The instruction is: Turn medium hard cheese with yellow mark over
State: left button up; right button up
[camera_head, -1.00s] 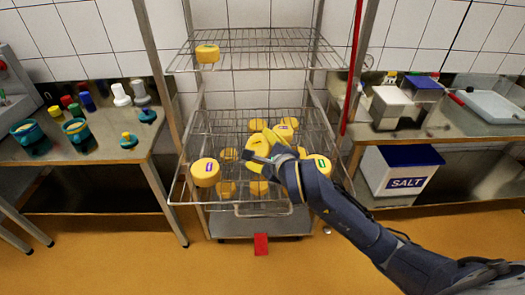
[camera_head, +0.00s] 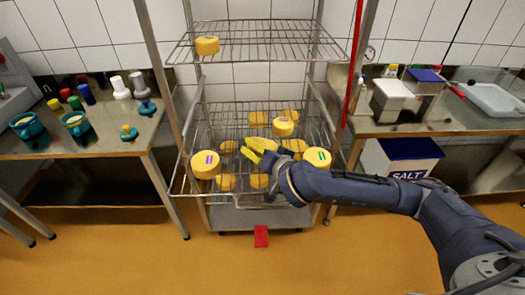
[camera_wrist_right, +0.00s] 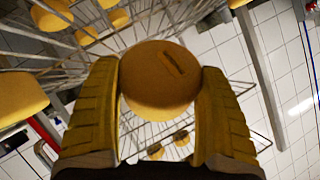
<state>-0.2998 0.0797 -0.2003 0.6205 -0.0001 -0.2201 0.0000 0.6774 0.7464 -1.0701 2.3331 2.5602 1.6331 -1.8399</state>
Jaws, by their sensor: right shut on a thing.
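My right gripper (camera_head: 256,148) is over the rack's middle wire shelf, its yellow fingers pointing up-left. In the right wrist view, the gripper (camera_wrist_right: 160,95) is shut on a round yellow cheese (camera_wrist_right: 150,95). One finger presses each side of it. A small ochre-yellow bar mark shows on the cheese's visible face. The held cheese is hard to tell from the yellow fingers in the head view. My left gripper is not in view.
The wire shelf (camera_head: 235,198) holds a purple-marked cheese (camera_head: 205,165) at left and a green-marked cheese (camera_head: 317,159) at right. Several other cheeses stand around and below. Another cheese (camera_head: 207,45) sits on the upper shelf. A side table (camera_head: 110,140) holds pots.

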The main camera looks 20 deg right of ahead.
jog(key=n, duration=0.7)
jog(key=shift+d, duration=0.1)
jog(key=shift+f, duration=0.1)
jog(key=o, duration=1.1)
jog(key=shift+s, duration=0.1)
jog(key=shift+s+d, duration=0.25)
jog(key=shift+s, duration=1.45)
jog(key=shift+s+d, duration=0.2)
jog(key=shift+s, duration=1.5)
